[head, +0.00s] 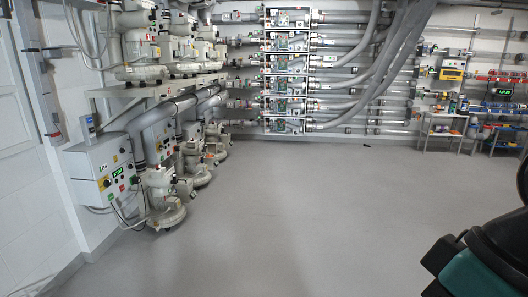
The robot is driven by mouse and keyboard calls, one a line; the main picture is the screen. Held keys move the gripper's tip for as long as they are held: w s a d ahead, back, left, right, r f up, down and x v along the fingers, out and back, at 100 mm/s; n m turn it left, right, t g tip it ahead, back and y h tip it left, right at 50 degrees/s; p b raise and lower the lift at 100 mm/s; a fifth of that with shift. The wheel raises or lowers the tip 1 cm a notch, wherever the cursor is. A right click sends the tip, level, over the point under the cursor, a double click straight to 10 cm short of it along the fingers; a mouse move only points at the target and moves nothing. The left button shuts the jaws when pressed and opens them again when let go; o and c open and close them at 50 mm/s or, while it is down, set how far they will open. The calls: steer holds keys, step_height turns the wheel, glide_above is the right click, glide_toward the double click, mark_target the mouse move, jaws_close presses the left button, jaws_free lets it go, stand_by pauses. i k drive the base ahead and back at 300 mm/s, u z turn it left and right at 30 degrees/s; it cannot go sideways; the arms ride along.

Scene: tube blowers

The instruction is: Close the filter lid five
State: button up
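Several grey-white blowers stand along the left wall, some on a shelf and some on the floor. The nearest floor blower (163,200) stands beside the grey control box (103,165). Another floor blower (193,163) stands behind it. An upper blower (140,45) is on the shelf. I cannot make out which part is filter lid five, or whether any lid is open or shut, as the parts are small and overlap. My gripper is not in view; only a dark and teal part of my own body shows at the lower right.
A wall shelf (150,92) juts out above the floor blowers. A stack of units (286,65) with grey hoses is on the back wall. Small tables (446,126) with equipment stand at the back right. The grey floor (300,215) in the middle is clear.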

mark_target(212, 147)
steer(key=z, duration=0.05)
steer(key=i, duration=11.65)
steer(key=u, duration=3.3)
